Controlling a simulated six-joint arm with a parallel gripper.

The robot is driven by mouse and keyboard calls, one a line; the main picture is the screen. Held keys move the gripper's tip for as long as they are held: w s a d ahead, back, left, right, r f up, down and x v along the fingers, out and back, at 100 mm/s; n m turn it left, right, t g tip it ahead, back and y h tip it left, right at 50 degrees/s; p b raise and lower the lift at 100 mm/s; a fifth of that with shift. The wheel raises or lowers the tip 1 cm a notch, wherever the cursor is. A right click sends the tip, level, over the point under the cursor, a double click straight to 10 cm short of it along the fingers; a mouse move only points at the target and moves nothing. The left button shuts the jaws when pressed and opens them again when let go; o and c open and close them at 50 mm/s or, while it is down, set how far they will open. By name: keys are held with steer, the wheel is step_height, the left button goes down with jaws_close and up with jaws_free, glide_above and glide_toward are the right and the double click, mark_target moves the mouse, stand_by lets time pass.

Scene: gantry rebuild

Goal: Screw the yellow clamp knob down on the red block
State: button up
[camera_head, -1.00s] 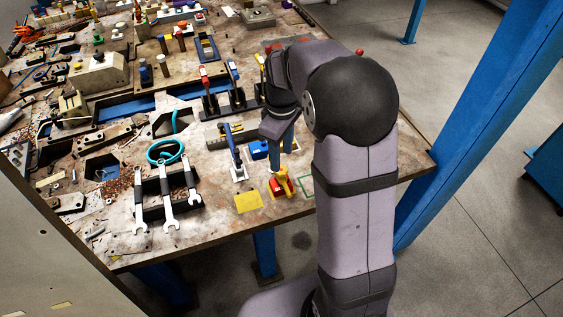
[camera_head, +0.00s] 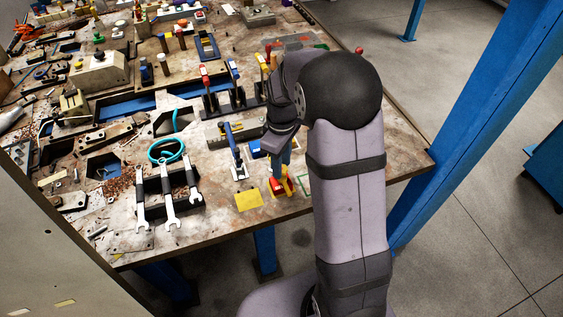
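The red block (camera_head: 276,190) sits near the front edge of the workbench, left of my arm. A yellow part (camera_head: 286,184), which looks like the clamp with its knob, rises from it and is partly hidden. My gripper (camera_head: 280,170) points down directly over the block, its blue-grey fingertips at the top of the yellow part. From this angle the fingers overlap, so I cannot tell whether they are closed on the knob or only around it.
A blue block (camera_head: 255,150) stands close behind my gripper, left of it. A blue-handled toggle clamp (camera_head: 235,153) and a yellow square (camera_head: 248,200) are to the left. Several wrenches (camera_head: 168,195) lie further left. The bench's front edge is close.

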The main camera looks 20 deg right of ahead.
steer(key=shift+m+p, duration=0.45)
steer(key=shift+m, duration=1.35)
steer(key=o, duration=0.9)
steer(key=shift+r+b, duration=0.95)
steer(key=shift+r, duration=2.8)
